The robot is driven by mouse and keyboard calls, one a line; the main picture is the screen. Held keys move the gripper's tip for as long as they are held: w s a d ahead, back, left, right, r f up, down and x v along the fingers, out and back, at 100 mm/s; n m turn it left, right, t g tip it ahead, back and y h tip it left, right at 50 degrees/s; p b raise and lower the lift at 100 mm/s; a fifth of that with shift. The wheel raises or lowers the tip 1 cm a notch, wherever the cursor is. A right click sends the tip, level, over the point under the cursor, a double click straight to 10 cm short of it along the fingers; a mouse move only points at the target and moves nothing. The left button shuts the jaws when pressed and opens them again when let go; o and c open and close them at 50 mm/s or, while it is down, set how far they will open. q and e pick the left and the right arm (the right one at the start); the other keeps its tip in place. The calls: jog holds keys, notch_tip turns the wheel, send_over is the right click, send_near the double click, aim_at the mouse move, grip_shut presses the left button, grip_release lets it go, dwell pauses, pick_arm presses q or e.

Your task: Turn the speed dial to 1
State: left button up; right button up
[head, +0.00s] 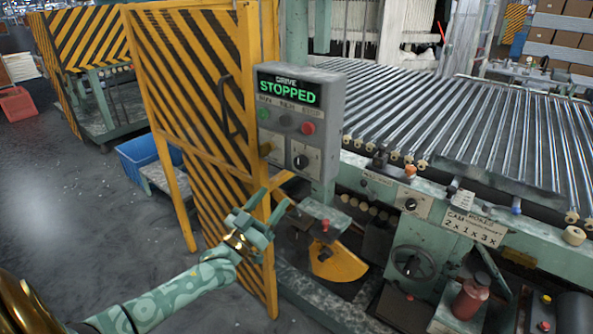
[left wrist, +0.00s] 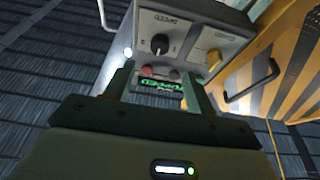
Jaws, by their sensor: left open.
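A grey-green control box (head: 337,110) hangs at the centre of the head view. On its lower panel is a black dial (head: 301,161) with a pale pointer mark; its scale is too small to read. The dial also shows in the left wrist view (left wrist: 160,43). My left gripper (head: 273,200) is open and empty, below and in front of the box, apart from the dial. In the left wrist view its two fingers (left wrist: 158,82) point toward the box, with the dial between and beyond them. My right gripper is not in view.
The display (head: 290,90) reads DRIVE STOPPED, above green, grey and red (head: 308,128) buttons. A yellow switch (left wrist: 214,58) sits beside the dial. A striped guard door (head: 190,90) stands close left. Another knob (head: 410,204) and a handwheel (head: 413,263) are on the roller machine.

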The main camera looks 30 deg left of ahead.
aim_at(298, 166)
pick_arm(q)
jog(key=b+x, duration=0.1)
jog(key=x, duration=1)
jog(key=c, duration=1)
